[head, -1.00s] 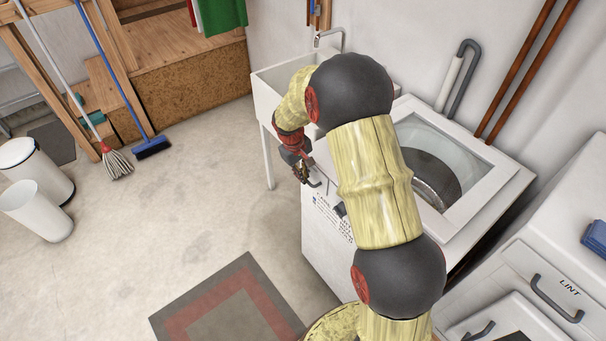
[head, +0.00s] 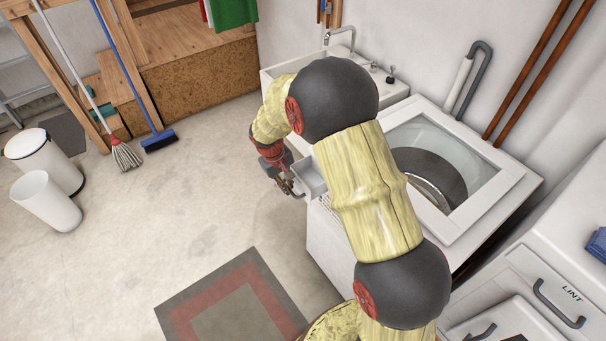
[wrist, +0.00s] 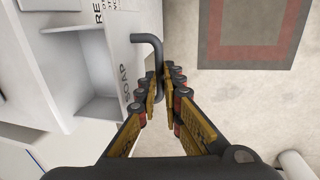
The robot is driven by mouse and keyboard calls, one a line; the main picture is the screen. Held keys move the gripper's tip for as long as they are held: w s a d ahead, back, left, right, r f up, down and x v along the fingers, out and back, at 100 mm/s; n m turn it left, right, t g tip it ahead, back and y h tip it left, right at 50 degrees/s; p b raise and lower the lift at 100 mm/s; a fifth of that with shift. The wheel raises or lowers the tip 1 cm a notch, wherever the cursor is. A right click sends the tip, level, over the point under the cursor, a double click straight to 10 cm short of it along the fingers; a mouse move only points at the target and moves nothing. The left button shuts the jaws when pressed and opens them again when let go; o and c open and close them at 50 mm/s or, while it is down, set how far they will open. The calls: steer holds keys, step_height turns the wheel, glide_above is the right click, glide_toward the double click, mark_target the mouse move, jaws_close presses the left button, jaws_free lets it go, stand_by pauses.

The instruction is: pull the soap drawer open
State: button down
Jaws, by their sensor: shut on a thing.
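The soap drawer (head: 308,178) sticks out from the upper front of the white washing machine (head: 328,251), open at the top. In the wrist view the drawer (wrist: 88,65) shows an empty light-grey compartment, and its front panel reads "SOAP". A dark grey bent handle (wrist: 146,38) stands on that front. My gripper (wrist: 159,88) is shut on the handle, one finger on each side of it. In the head view my gripper (head: 290,187) is at the drawer's front; my own arm covers part of the machine's front and top.
A white sink (head: 272,95) stands behind the machine. A unit with a "LINT" drawer (head: 560,297) is at right. White bins (head: 47,200), a mop (head: 125,155) and a blue broom (head: 159,140) are at left. Open floor and a mat (head: 185,316) lie in front.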

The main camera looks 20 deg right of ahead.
steer(key=a, duration=0.3)
steer(key=shift+s+a, duration=0.15)
steer(key=shift+s, duration=0.15)
steer(key=c, duration=1.9)
jaws_free()
steer(key=r, duration=0.4)
steer(key=a+r, duration=0.1)
steer(key=r, duration=0.3)
steer(key=a+r, duration=0.1)
steer(key=r, duration=0.2)
steer(key=shift+s+a+r, duration=0.15)
steer(key=shift+s+r, duration=0.1)
steer(key=shift+r, duration=0.15)
